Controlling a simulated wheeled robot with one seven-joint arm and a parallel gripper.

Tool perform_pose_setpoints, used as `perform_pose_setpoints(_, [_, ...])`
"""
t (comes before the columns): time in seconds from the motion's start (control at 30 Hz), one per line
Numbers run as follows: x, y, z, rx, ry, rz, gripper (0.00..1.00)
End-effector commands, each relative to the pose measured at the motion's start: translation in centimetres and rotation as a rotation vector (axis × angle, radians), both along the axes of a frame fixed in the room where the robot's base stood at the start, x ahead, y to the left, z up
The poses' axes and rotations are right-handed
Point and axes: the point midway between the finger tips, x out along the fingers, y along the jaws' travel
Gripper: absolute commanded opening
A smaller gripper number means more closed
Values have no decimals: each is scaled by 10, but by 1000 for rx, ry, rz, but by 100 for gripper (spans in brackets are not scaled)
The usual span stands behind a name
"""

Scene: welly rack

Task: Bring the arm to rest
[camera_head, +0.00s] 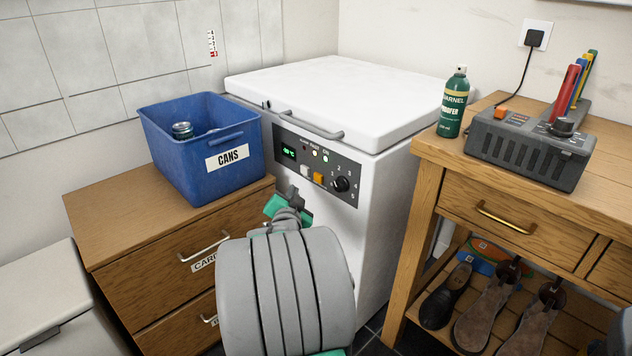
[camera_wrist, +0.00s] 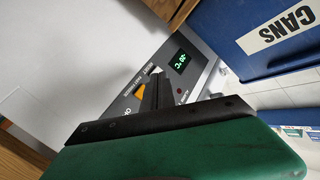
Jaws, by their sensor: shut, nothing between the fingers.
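My gripper (camera_head: 302,198) is raised in front of the white chest freezer (camera_head: 345,88), just below its control panel (camera_head: 285,147). My own grey arm link hides much of it in the head view. In the wrist view its dark fingers (camera_wrist: 152,92) are together with nothing between them. They point at the panel with its green display, and I cannot tell how far apart they are from it. The freezer's lid is down.
A blue bin (camera_head: 200,148) marked CANS, with a can inside, stands on a wooden drawer unit (camera_head: 110,218) at left. At right, a wooden bench (camera_head: 435,148) holds a green spray can (camera_head: 453,106) and a grey device (camera_head: 525,150).

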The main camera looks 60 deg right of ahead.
Motion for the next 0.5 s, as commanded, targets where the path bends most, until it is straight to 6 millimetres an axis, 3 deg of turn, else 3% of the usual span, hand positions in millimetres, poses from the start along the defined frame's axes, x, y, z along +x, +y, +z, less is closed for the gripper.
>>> perform_pose_setpoints(0.37, [0, 3, 0, 1, 1, 0, 0])
perform_pose_setpoints(0.5, [13, 19, 25, 27, 44, 37, 0])
